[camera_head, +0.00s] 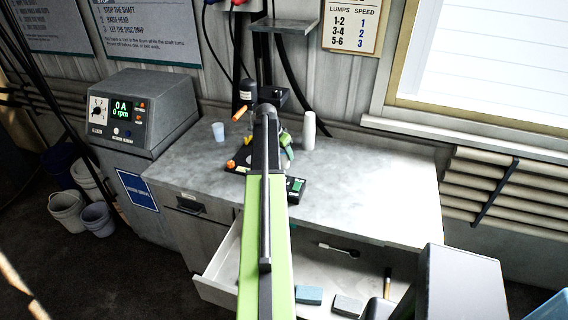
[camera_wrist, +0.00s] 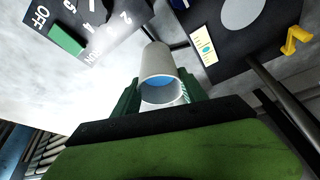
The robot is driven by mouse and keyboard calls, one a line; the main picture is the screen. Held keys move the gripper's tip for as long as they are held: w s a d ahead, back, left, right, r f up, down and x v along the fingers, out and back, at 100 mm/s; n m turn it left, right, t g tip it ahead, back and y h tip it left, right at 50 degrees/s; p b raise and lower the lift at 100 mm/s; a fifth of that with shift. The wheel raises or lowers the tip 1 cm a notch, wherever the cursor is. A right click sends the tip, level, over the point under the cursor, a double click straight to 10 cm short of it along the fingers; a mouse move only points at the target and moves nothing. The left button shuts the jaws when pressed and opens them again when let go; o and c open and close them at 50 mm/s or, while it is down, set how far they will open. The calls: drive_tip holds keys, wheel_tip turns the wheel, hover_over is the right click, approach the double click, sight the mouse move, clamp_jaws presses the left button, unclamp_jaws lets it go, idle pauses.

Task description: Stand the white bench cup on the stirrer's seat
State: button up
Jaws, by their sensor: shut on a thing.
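My gripper (camera_wrist: 160,94) is shut on a white cup (camera_wrist: 159,60), with one green finger on each side. The cup's mouth faces the wrist camera and shows blue inside. In the wrist view, the stirrer's black base (camera_wrist: 215,60) lies beyond the cup to the upper right. A round grey disc (camera_wrist: 245,12) on it looks like the seat, and the cup is apart from it in the picture. Whether the cup touches anything below cannot be told. In the head view my arm hides most of the stirrer, whose head (camera_head: 247,92) shows at the column; the held cup is mostly hidden.
A pale bluish cup (camera_head: 218,132) stands on the bench (camera_head: 370,190) left of my arm, and a white cylinder (camera_head: 309,131) stands to the right. A switch box (camera_wrist: 85,25) is close by. A yellow clamp (camera_wrist: 297,40) juts up. The drawer (camera_head: 221,256) is open below.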

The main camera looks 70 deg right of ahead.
sight(284, 160)
wheel_tip(284, 160, down, 4)
drive_tip(key=b, duration=0.4)
drive_tip(key=shift+f, duration=0.25)
drive_tip(key=shift+r, duration=0.3)
drive_tip(key=shift+f, duration=0.25)
drive_tip(key=o, duration=1.4)
drive_tip(key=shift+r, duration=0.1)
